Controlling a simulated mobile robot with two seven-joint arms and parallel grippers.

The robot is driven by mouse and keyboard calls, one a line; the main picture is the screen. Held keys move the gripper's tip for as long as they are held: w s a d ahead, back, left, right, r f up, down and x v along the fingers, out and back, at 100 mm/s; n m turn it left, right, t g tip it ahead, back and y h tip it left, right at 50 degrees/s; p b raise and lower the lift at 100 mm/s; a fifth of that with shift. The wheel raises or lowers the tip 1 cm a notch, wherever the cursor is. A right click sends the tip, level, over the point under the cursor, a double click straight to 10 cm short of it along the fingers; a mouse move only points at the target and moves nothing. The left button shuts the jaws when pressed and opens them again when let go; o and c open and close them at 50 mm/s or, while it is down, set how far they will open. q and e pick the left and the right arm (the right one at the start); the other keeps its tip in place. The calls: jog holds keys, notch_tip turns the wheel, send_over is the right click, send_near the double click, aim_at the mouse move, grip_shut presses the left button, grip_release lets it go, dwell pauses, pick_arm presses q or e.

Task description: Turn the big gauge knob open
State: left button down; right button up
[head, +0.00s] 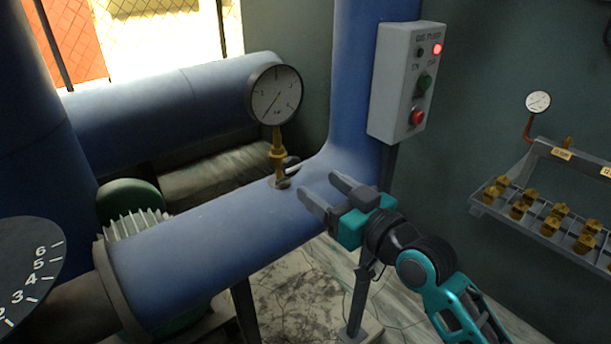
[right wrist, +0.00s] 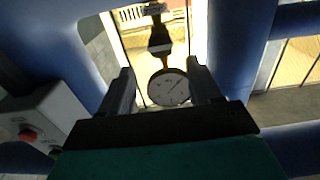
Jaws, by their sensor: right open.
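The big gauge (head: 275,95) has a round white dial and stands upright on the blue pipe, on a brass stem (head: 277,148). A small dark handle, seemingly the knob (head: 291,162), sits low beside the stem, partly hidden; whether it is open cannot be told. My right gripper (head: 318,184) is open and empty, to the right of and nearer than the stem base, apart from it. In the right wrist view, the gauge dial (right wrist: 168,87) shows between the spread fingers, with a dark shape beyond it. My left gripper is not in view.
The blue pipe (head: 215,245) runs below the gripper. A grey control box (head: 404,85) with a lit red lamp, a green button and a red button stands behind it. A small gauge (head: 538,101) and a rack of brass fittings (head: 550,222) are at right.

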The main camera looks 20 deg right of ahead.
aim_at(294, 168)
jog(key=b+x, duration=0.2)
jog(key=x, duration=0.5)
jog(key=shift+f, duration=0.15)
jog(key=shift+w+a, duration=0.1)
jog(key=shift+w, duration=0.1)
jog(key=shift+c, duration=0.3)
jog(key=c, duration=1)
jog(key=n+p, duration=0.1)
jog(key=n, duration=0.3)
jog(key=shift+n, duration=0.3)
